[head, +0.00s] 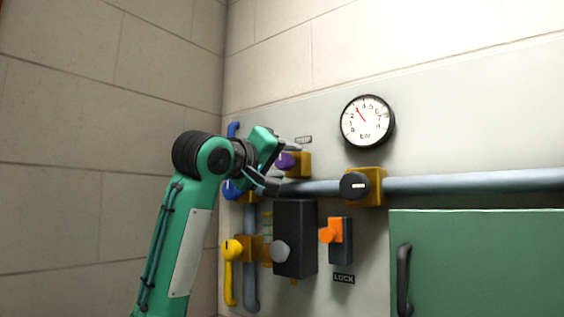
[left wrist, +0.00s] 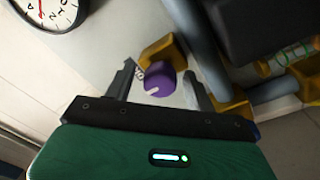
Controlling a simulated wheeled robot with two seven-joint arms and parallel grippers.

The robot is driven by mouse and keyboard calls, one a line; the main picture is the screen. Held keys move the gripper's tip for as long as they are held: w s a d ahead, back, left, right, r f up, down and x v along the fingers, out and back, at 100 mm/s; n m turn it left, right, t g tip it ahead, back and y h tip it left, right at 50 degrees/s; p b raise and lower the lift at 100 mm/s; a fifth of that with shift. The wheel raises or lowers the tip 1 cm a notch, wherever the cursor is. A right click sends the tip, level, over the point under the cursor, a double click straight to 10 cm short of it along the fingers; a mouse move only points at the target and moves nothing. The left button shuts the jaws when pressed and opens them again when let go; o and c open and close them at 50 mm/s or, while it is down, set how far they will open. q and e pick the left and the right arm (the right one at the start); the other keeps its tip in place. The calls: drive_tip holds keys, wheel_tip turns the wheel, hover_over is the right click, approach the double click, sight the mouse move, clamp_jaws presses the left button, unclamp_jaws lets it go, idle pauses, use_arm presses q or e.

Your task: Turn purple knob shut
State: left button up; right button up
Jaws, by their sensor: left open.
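The purple knob (head: 286,161) sits on a yellow valve body (head: 300,164) on the wall panel, just above the horizontal pipe. In the left wrist view the purple knob (left wrist: 160,88) has a pale pointer mark and lies between the two fingers. My left gripper (head: 279,166) is open, with one finger on each side of the knob; the left wrist view also shows the open fingers (left wrist: 160,84). I cannot tell whether either finger touches the knob. My right gripper is in neither view.
A round gauge (head: 367,121) hangs to the upper right. A black knob (head: 354,186) sits on the grey pipe (head: 470,182). Below are a dark box (head: 295,238), an orange switch (head: 330,232), a yellow handle (head: 232,252) and a green cabinet (head: 480,262).

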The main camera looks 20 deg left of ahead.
use_arm(q)
drive_tip(key=shift+s, duration=0.1)
drive_tip(key=shift+s+a+f+b, duration=0.1)
drive_tip(key=shift+s+f+b, duration=0.1)
drive_tip(key=shift+b, duration=0.1)
drive_tip(key=b+v, duration=0.5)
drive_tip(key=v, duration=0.8)
drive_tip(key=shift+r+b, duration=0.15)
drive_tip(key=shift+b, duration=0.15)
